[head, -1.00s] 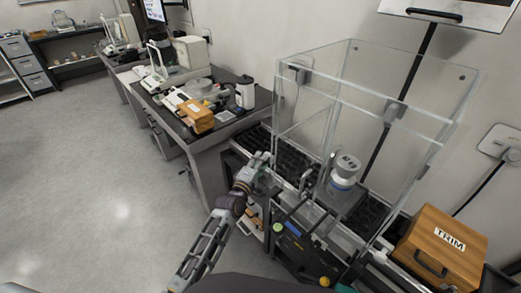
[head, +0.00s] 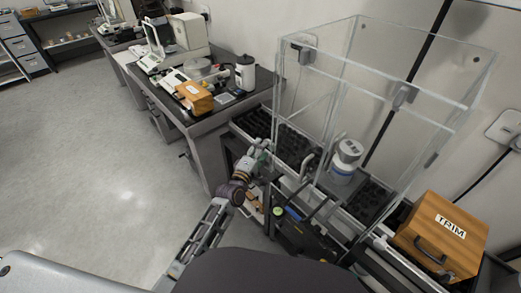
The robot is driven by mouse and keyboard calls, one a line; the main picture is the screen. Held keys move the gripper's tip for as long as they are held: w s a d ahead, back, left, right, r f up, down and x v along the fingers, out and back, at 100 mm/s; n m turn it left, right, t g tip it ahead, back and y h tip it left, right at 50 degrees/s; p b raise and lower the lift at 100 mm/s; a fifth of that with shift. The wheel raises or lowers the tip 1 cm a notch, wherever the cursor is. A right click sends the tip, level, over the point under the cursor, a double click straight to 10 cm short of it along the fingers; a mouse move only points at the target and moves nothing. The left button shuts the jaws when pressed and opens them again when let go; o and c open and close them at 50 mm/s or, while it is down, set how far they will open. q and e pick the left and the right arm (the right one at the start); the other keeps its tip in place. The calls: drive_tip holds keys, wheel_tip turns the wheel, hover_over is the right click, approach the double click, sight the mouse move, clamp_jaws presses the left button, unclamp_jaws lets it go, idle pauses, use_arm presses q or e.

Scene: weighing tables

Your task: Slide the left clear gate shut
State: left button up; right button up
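A tall clear enclosure (head: 395,118) stands on the right-hand bench, with clear panels and upright grey handles (head: 309,164) low on its front. Because the panels are see-through and overlap, I cannot tell exactly where the left gate's edge lies or how far open it is. A white and grey cylinder (head: 345,158) stands inside the enclosure. My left gripper (head: 263,151) is at the enclosure's lower left front corner, left of the handles. Its fingers are small and blurred, so I cannot tell whether they are open or touching the gate. My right gripper is out of view.
A wooden box marked TRIM (head: 440,236) sits at the bench's right end. The grey floor (head: 90,190) at left is clear.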

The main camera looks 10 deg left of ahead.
use_arm(q)
drive_tip(key=shift+r, duration=0.2)
drive_tip(key=shift+s, duration=0.15)
drive_tip(key=v, duration=1.1)
drive_tip(key=shift+s+a, duration=0.2)
drive_tip(key=shift+s, duration=0.15)
drive_tip(key=shift+s+f, duration=0.1)
idle(0.8)
